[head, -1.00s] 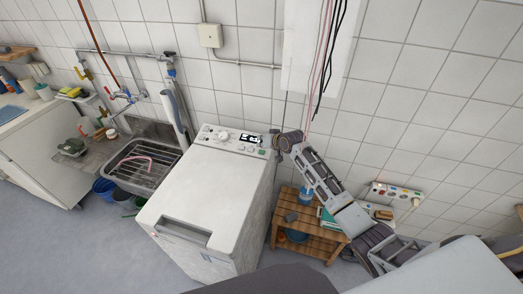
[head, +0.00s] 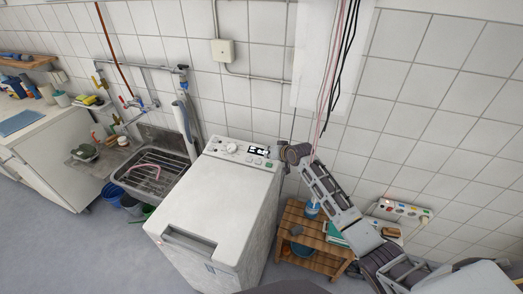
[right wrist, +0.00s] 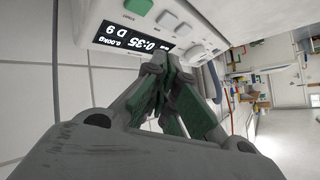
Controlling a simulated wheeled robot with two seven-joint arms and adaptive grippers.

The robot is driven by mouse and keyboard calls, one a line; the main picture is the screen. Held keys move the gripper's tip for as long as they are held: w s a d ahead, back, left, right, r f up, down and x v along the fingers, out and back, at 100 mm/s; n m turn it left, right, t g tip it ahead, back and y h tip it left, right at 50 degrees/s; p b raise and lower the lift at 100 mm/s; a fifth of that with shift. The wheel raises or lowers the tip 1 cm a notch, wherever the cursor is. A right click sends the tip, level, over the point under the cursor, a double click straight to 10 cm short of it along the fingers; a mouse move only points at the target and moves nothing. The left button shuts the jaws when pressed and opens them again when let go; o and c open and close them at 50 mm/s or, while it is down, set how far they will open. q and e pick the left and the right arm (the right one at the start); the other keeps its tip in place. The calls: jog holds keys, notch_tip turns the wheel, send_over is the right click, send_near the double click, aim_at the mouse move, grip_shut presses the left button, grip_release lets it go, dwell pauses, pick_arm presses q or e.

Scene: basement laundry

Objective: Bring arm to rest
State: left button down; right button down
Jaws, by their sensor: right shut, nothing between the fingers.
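My right arm (head: 340,212) reaches in from the lower right in the head view. Its gripper (head: 269,154) is at the right end of the control panel of the white top-loading washing machine (head: 205,205). In the right wrist view the grey and green fingers (right wrist: 168,98) are closed together with nothing between them. They are close in front of the panel (right wrist: 165,28), with its lit display (right wrist: 135,38), a green button and knobs. Whether the fingertips touch the panel I cannot tell. My left gripper is not in view.
A wooden shelf stand (head: 303,240) is beside the machine, under my right arm. Hanging cables (head: 343,60) run down the tiled wall near the gripper. A wall power strip (head: 402,210) is at the right. A sink (head: 160,165) and buckets (head: 125,200) are at the left.

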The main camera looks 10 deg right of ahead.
jog(key=shift+n+g, duration=0.6)
jog(key=shift+g, duration=0.1)
jog(key=s+f, duration=0.1)
jog(key=s, duration=0.1)
jog(key=s+a+f, duration=0.1)
jog(key=s, duration=0.2)
jog(key=s+a+f, duration=0.1)
jog(key=s, duration=0.1)
jog(key=shift+s+a+f, duration=0.2)
jog(key=shift+s, duration=0.1)
jog(key=s+d+n+g+h, duration=0.25)
jog(key=s+g, duration=0.25)
jog(key=s, duration=2.9)
notch_tip(320, 180, down, 34)
jog(key=s+g+b, duration=0.1)
jog(key=s+b, duration=0.1)
jog(key=s+d+f+g+b, duration=0.1)
jog(key=s+d+f, duration=0.1)
jog(key=s+f, duration=0.9)
jog(key=s+d+f+h+b, duration=0.1)
jog(key=s+d+f, duration=0.1)
jog(key=s+f, duration=0.9)
jog(key=shift+s+d+f+g, duration=0.15)
jog(key=shift+s+d+g, duration=0.1)
jog(key=shift+s+g, duration=0.15)
